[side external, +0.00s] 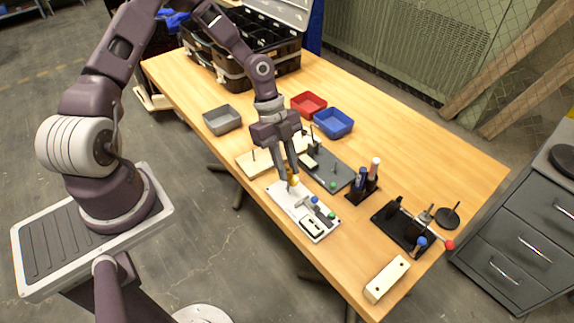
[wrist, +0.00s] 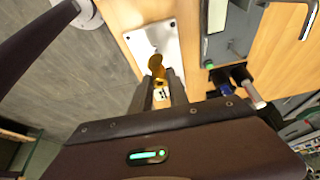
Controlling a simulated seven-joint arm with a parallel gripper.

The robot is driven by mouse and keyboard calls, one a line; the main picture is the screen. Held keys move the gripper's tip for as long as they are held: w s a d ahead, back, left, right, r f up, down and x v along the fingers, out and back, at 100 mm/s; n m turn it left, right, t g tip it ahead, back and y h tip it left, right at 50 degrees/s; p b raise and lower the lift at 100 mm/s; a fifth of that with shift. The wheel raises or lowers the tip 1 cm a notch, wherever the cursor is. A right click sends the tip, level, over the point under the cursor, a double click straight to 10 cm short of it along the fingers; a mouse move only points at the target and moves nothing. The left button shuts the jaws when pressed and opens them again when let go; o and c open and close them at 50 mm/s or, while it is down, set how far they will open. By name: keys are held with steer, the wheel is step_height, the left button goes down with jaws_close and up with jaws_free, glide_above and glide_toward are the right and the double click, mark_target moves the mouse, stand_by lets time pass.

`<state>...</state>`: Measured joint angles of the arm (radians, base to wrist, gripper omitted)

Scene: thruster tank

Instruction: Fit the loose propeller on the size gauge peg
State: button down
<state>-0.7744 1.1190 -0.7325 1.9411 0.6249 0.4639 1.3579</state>
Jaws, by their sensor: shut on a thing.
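My gripper (side external: 292,179) is shut on a small gold-yellow propeller (side external: 289,173), low over the back end of a white plate (side external: 281,197). In the wrist view the propeller (wrist: 157,66) shows between my fingertips (wrist: 160,84), with part of the white plate (wrist: 140,42) beyond it. I cannot tell whether the propeller touches the plate. A pale board with thin upright pegs (side external: 248,164) lies just behind my gripper. I cannot tell which peg is the size gauge peg. My fingers hide part of the propeller and what is beneath it.
The plate carries grey and blue parts and a green knob (side external: 331,215). A grey plate (side external: 335,174) lies close to the right. Bottles in a black holder (side external: 362,193) and a black fixture (side external: 405,228) stand farther right. Grey (side external: 222,119), red (side external: 309,103) and blue (side external: 333,121) trays sit behind.

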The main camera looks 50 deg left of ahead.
mark_target(287, 190)
steer(key=shift+f, duration=0.45)
steer(key=shift+f, duration=0.25)
steer(key=shift+f, duration=0.3)
steer(key=shift+f, duration=0.35)
steer(key=shift+f, duration=0.2)
stand_by(0.4)
steer(key=shift+f, duration=0.4)
steer(key=shift+f, duration=0.55)
steer(key=c, duration=1.2)
jaws_free()
